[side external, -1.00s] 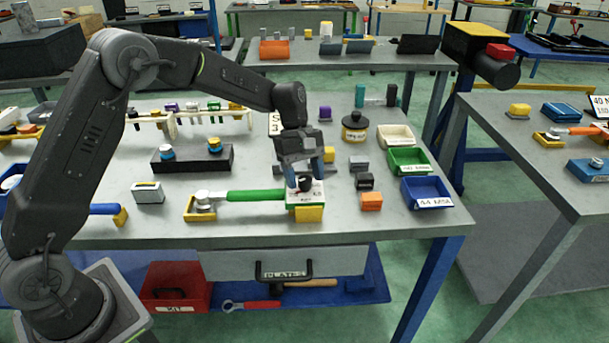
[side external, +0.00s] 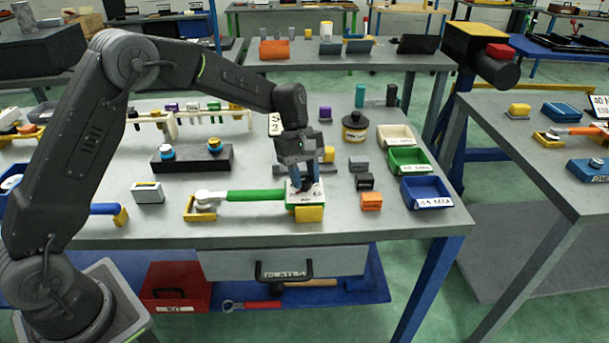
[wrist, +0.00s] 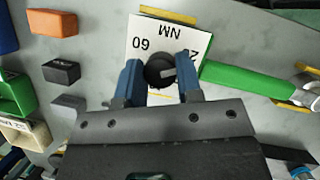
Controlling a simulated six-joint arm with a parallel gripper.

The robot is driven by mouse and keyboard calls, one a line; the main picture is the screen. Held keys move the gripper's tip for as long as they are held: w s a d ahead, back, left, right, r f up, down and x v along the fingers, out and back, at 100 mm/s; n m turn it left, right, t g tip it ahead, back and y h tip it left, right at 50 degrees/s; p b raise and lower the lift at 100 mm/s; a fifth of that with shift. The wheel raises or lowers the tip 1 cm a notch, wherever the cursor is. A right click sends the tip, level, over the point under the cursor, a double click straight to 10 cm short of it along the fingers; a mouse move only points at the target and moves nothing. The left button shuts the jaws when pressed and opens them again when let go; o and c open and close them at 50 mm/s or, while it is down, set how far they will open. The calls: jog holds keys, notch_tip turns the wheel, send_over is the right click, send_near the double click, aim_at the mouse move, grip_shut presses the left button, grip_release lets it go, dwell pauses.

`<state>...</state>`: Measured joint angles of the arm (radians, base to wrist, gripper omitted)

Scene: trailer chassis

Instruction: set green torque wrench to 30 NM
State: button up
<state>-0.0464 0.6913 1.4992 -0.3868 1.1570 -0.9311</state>
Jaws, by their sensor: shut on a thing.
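The green torque wrench (side external: 256,195) lies flat on the grey bench, its metal head (side external: 204,199) in a yellow holder at the left. It also shows in the wrist view (wrist: 245,80). At its handle end is a white dial plate (wrist: 140,32) on a yellow block (side external: 309,214); "60" and "NM" are readable, other marks are partly hidden. A round black knob (wrist: 159,71) with a grey pointer sits on the plate. My gripper (wrist: 162,75) is over the plate, its two blue fingers shut on the knob from both sides. The pointer's exact reading cannot be told.
Orange (side external: 371,202), black (side external: 364,181) and grey blocks stand right of the plate, with blue (side external: 426,192), green and cream bins beyond. A black stand (side external: 192,160) with two knobs lies behind the wrench. A blue-handled tool (side external: 104,209) lies at the left.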

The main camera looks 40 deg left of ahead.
jog(key=shift+m, duration=0.3)
jog(key=m+g, duration=0.1)
jog(key=m, duration=0.1)
jog(key=m+y, duration=0.1)
jog(key=m, duration=0.2)
jog(key=shift+w+g, duration=0.1)
jog(key=shift+g, duration=0.3)
jog(key=m+y, duration=0.1)
jog(key=m, duration=0.2)
jog(key=m+y, duration=0.1)
jog(key=m, duration=0.2)
jog(key=shift+d+g+y, duration=0.15)
jog(key=shift+g+y, duration=0.15)
jog(key=shift+g, duration=0.1)
jog(key=o, duration=0.9)
jog(key=shift+o, duration=0.2)
jog(key=v, duration=1.2)
